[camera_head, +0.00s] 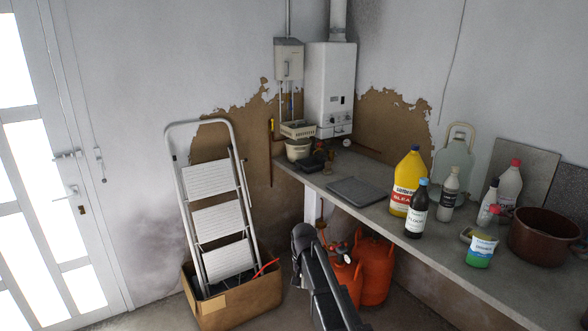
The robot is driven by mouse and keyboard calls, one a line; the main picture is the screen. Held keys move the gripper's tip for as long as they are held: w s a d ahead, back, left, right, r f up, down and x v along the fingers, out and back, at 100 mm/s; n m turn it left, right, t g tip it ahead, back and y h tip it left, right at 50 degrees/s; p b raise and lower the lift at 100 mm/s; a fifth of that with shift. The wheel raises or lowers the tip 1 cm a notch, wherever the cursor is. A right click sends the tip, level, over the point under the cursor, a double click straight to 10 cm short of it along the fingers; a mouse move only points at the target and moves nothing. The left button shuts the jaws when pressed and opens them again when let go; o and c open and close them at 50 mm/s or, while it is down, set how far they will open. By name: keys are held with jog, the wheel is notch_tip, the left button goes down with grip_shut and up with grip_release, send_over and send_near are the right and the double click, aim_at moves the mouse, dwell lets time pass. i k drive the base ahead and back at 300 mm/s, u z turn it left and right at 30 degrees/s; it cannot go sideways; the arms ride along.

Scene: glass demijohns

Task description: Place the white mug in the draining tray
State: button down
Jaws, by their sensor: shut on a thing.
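A flat, dark grey rectangular tray (357,191), which looks like the draining tray, lies on the grey worktop (400,222). Nothing shows on it. I cannot make out the white mug anywhere in this view. A dark link of my own arm rises from the bottom middle, in front of the worktop's front edge. My gripper's fingers do not show, so I cannot see what they hold.
A yellow bleach bottle (407,181) and a dark bottle (417,210) stand right of the tray. A brown pot (541,238) stands far right. Small dark objects (312,164) lie left of the tray. Orange gas cylinders (373,269) and a stepladder (215,210) stand below and left.

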aim_at(360, 198)
jog(key=z, duration=0.45)
jog(key=i, duration=0.65)
jog(key=z, duration=0.35)
